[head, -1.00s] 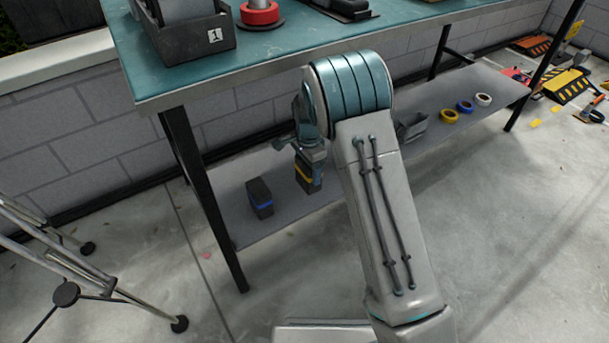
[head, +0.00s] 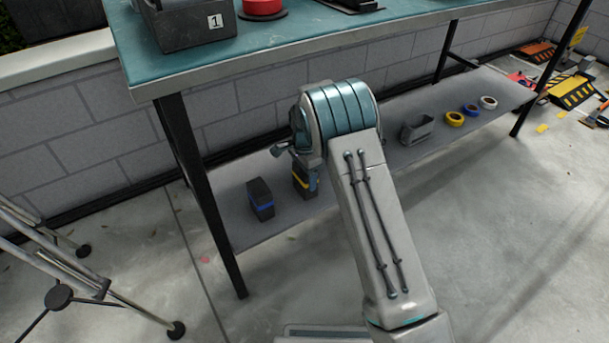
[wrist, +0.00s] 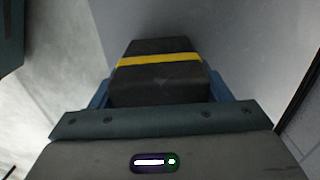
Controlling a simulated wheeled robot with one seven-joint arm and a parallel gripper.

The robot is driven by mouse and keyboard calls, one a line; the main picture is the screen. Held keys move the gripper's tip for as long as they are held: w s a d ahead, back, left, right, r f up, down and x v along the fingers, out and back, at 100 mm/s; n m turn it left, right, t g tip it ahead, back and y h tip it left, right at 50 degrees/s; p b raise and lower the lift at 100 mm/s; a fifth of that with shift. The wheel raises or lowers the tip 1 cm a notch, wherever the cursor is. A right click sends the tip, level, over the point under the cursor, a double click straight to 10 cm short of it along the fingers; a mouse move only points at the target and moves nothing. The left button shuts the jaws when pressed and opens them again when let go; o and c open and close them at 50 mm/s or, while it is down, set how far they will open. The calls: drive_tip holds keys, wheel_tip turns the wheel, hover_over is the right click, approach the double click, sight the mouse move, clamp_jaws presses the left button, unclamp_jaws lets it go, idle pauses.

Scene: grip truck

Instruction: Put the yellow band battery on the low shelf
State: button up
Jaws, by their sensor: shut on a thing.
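The yellow band battery (head: 302,182) is a dark block with a yellow stripe. It is upright at the low shelf (head: 285,215), right of the blue band battery (head: 260,199). My gripper (wrist: 158,95) is shut on it, and the battery (wrist: 158,66) fills the space between the blue fingers in the wrist view. In the head view my wrist hides most of the gripper and part of the battery. I cannot tell whether the battery's base touches the shelf.
A grey bin (head: 417,129) and yellow, blue and white tape rolls (head: 471,110) are on the shelf to the right. The table leg (head: 203,190) stands at the left end. The teal tabletop (head: 300,45) overhangs the shelf. A tripod (head: 95,280) stands at left.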

drive_tip(key=o, duration=1.3)
drive_tip(key=shift+f, duration=0.15)
drive_tip(key=shift+r+p, duration=1.8)
drive_tip(key=shift+r, duration=2.15)
